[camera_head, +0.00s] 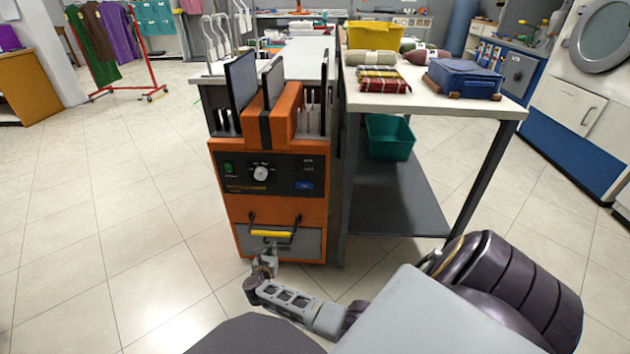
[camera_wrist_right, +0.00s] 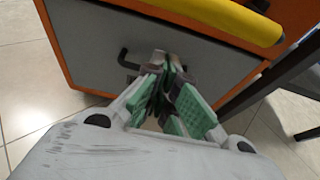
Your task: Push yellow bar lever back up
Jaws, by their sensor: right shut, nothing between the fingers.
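The yellow bar lever (camera_head: 271,234) sits across the front of the grey lower panel of the orange machine (camera_head: 228,208). Dark side arms hold the bar at both ends. My right gripper (camera_head: 265,256) is low in front of this panel, just below the bar and towards its left end. In the right wrist view the bar (camera_wrist_right: 232,18) crosses the top right, and my right gripper (camera_wrist_right: 172,62) is shut and empty below it, with its tips in front of the grey panel (camera_wrist_right: 95,45). I cannot tell whether the tips touch anything. My left gripper is not in view.
A white-topped table (camera_head: 440,98) stands against the machine's right side, with a blue folded bundle (camera_head: 463,78), cloths and a yellow bin (camera_head: 375,36) on it. A teal bin (camera_head: 390,137) is on its lower shelf. The tiled floor to the left is clear.

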